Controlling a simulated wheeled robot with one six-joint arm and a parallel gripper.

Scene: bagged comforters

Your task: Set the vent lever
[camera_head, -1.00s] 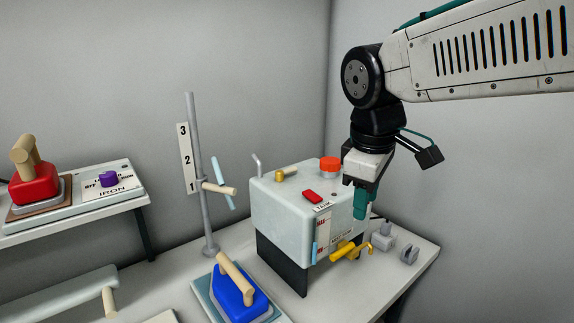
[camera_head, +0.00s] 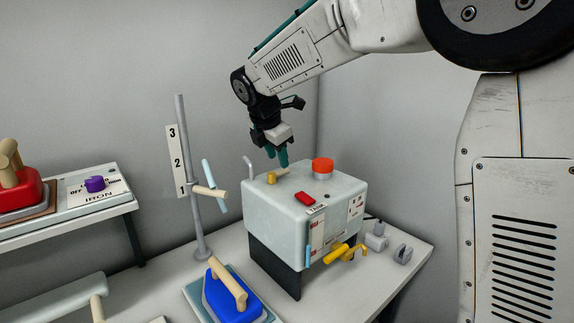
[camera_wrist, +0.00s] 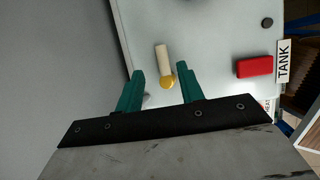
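The vent lever appears to be the small brass pivot with a pale handle (camera_head: 277,175) on top of the pale green tank box (camera_head: 325,193), near its back left edge. In the wrist view, the lever's cream handle (camera_wrist: 162,56) points away from its round brass end. My gripper (camera_head: 277,158) hangs fingers down just above the lever. In the wrist view, my gripper (camera_wrist: 160,73) is open, with one teal finger to each side of the lever's line. It holds nothing, and I cannot tell how much height is left between fingertips and lever.
On the tank top are a red button (camera_head: 305,199), an orange-red cap (camera_head: 322,166) and a bent grey pipe (camera_head: 250,166). A numbered post (camera_head: 189,175) stands left.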

